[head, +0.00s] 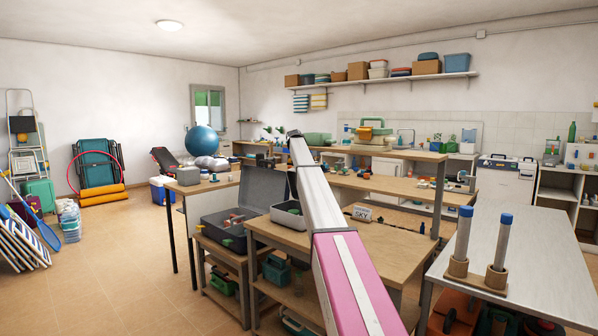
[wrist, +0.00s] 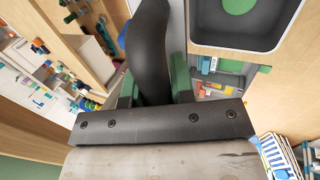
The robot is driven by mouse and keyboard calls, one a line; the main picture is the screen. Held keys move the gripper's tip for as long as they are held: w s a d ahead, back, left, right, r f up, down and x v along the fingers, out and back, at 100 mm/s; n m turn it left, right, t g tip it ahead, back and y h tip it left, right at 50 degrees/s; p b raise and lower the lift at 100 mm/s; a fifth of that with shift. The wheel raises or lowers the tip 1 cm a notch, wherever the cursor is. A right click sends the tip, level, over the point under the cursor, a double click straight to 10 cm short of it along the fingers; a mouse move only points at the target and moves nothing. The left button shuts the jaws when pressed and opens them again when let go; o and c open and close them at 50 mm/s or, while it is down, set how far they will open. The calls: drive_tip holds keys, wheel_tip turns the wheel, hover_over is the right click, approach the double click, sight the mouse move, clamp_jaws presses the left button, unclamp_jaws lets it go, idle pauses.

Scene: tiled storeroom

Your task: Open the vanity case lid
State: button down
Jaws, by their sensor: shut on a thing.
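The vanity case appears to be the dark grey case (head: 212,228) on the wooden bench left of my arm in the head view. Its lid (head: 262,188) stands raised at the back, and colourful small items lie inside.
A grey tray (head: 286,221) with a green item stands right beside the case; its rim (wrist: 195,40) also shows in the wrist view. The wooden bench top (head: 290,240) is otherwise fairly clear. A metal table (head: 540,260) with two blue-capped tubes stands at right.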

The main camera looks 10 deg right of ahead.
drive_tip(key=shift+w+d+r, duration=0.1)
drive_tip(key=shift+w+d, duration=0.3)
drive_tip(key=shift+d, duration=0.15)
drive_tip(key=c, duration=1.3)
unclamp_jaws()
drive_tip(key=v, duration=1)
drive_tip(key=shift+r, duration=0.35)
drive_tip(key=shift+s+a, duration=0.1)
drive_tip(key=shift+a, duration=0.05)
